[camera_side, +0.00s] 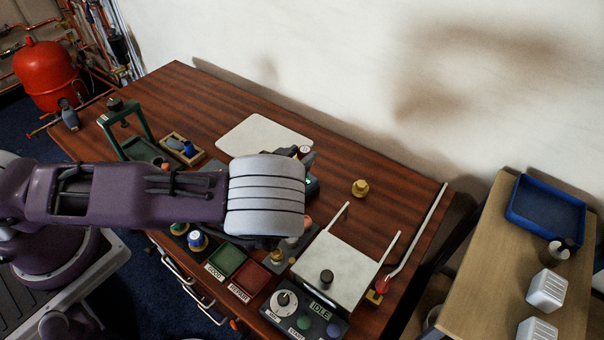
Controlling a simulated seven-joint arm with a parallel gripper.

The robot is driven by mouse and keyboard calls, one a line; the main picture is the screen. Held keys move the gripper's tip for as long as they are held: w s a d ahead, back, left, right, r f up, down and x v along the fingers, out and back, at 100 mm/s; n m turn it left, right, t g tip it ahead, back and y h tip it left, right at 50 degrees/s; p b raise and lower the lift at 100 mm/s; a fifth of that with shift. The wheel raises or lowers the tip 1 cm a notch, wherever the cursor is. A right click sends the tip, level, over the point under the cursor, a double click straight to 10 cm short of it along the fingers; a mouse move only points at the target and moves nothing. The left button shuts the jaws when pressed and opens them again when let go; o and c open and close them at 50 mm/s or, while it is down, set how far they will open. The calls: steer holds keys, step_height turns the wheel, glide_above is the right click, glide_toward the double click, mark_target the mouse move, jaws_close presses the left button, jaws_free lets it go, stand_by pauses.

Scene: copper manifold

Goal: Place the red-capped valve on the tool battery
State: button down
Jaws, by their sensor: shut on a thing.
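My gripper (308,158) is over the middle of the table, largely hidden behind my pale, ribbed wrist. Its dark fingertips show at the wrist's upper right, beside a small round pale top with a reddish mark (305,150). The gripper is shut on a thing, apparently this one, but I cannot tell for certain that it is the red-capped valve. A dark green and black block (312,187) shows partly just below the fingers; I cannot tell whether it is the tool battery. A red knob on a brass base (382,284) is at the table's right front.
A white-topped fixture with two upright rods (345,268) stands at the right front. Green (227,261) and red (250,279) trays and a control box (305,312) line the front edge. A brass fitting (360,188) stands alone. A green frame (125,135) stands left.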

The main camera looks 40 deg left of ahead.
step_height(320, 180, down, 6)
steer(key=shift+r, duration=0.25)
steer(key=c, duration=0.9)
jaws_free()
steer(key=shift+f, duration=0.1)
steer(key=shift+c, duration=0.2)
